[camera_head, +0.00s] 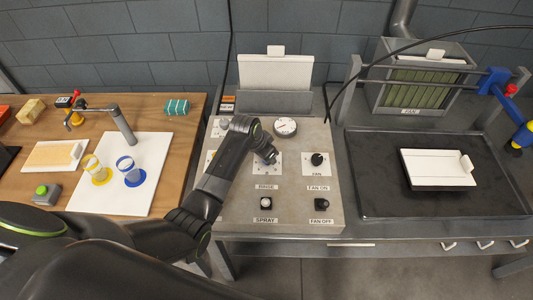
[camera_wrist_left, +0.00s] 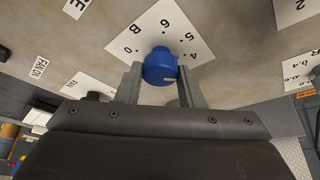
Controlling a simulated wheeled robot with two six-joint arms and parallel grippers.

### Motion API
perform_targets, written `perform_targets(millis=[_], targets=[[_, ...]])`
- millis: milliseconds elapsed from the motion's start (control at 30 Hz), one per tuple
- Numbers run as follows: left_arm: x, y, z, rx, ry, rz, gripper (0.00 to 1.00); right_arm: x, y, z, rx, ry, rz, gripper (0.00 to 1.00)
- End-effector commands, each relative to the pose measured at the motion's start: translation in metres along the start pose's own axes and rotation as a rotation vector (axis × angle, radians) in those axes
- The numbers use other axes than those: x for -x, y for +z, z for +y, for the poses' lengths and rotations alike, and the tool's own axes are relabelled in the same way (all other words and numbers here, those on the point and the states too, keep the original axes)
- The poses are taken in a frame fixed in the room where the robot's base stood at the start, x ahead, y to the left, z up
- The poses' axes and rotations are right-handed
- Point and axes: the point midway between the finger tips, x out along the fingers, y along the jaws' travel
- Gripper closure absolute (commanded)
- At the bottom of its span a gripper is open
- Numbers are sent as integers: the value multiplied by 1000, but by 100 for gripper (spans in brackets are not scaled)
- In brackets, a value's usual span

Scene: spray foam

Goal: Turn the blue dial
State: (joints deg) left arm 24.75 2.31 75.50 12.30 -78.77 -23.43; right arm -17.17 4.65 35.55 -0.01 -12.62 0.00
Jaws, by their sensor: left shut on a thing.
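The blue dial (camera_wrist_left: 160,66) sits on a white card (camera_wrist_left: 148,36) marked B with numbers around it, in the left wrist view. My left gripper (camera_wrist_left: 160,77) is shut on the dial, one finger on each side. In the head view my left gripper (camera_head: 269,157) is over the control panel (camera_head: 242,215), at the card (camera_head: 272,170) in its middle. The dial itself is hidden there by the gripper. My right gripper is in neither view.
A round gauge (camera_head: 285,127) stands behind the gripper. A black fan knob (camera_head: 317,159) is to its right, with spray (camera_head: 266,204) and fan-off (camera_head: 321,204) controls nearer. A wooden table (camera_head: 190,135) is left; a dark tray (camera_head: 379,190) is right.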

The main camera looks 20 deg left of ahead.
Motion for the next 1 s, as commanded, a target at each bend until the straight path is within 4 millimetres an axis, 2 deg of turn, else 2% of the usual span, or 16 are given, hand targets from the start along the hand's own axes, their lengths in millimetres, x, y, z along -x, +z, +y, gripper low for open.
perform_targets(millis=[167,200,367,733,867,1000], targets=[[0,0,0,-1,0,0,89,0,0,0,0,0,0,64],[0,0,0,-1,0,0,63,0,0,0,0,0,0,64],[0,0,0,-2,0,0,44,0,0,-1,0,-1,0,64],[4,0,0,-2,0,1,44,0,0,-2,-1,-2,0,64],[17,-1,-1,-2,-1,4,44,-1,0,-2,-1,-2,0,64],[38,-1,-1,-3,-3,4,44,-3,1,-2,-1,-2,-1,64]])
